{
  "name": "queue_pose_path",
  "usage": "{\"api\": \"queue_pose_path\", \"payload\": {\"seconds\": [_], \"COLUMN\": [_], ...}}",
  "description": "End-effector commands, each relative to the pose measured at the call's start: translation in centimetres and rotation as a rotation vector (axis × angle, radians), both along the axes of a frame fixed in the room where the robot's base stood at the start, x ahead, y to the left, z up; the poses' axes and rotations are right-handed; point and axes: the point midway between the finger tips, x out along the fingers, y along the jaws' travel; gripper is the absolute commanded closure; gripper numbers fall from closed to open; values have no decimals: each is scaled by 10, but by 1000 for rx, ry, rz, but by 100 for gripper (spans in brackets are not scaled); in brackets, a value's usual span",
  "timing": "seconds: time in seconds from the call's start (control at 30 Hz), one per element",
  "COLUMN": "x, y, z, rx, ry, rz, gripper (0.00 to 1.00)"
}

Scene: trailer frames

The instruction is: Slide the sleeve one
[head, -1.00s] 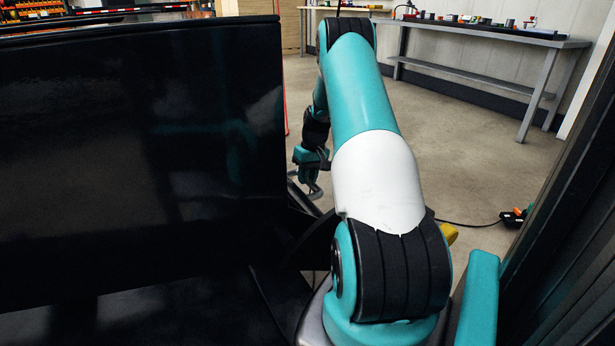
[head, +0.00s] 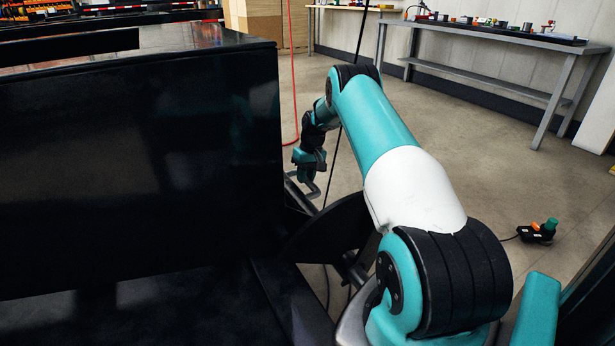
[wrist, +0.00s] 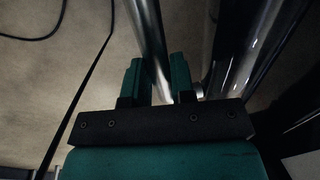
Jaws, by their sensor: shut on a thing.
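In the wrist view, my gripper (wrist: 156,72) has its two teal fingers on either side of a slim silver metal tube (wrist: 147,28), shut on it. The tube runs up and away from the fingers. I cannot tell whether it is the sleeve. In the head view, my gripper (head: 310,187) is small and low beside the dark trailer frame (head: 140,170), at a bent metal bar (head: 296,192). The fingertips are too small there to show the grip.
A thick shiny dark cylinder (wrist: 240,45) stands close right of my fingers. A red hose (head: 294,80) hangs behind my arm. A grey workbench (head: 480,38) stands at the back right. A small black device with green and orange parts (head: 538,231) lies on open floor.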

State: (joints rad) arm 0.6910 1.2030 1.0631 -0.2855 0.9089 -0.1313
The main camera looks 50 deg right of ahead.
Motion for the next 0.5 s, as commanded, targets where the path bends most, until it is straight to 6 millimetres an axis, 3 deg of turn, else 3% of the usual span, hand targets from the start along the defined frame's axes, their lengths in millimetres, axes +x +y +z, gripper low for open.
{"api": "queue_pose_path", "payload": {"seconds": [0.13,0.17,0.27,0.5], "x": [-3,-3,-3,-3], "y": [1,1,0,0], "z": [2,2,1,0], "rx": [10,9,10,8], "ry": [10,9,9,9], "rz": [4,3,2,2], "gripper": [100,74,52,52]}}
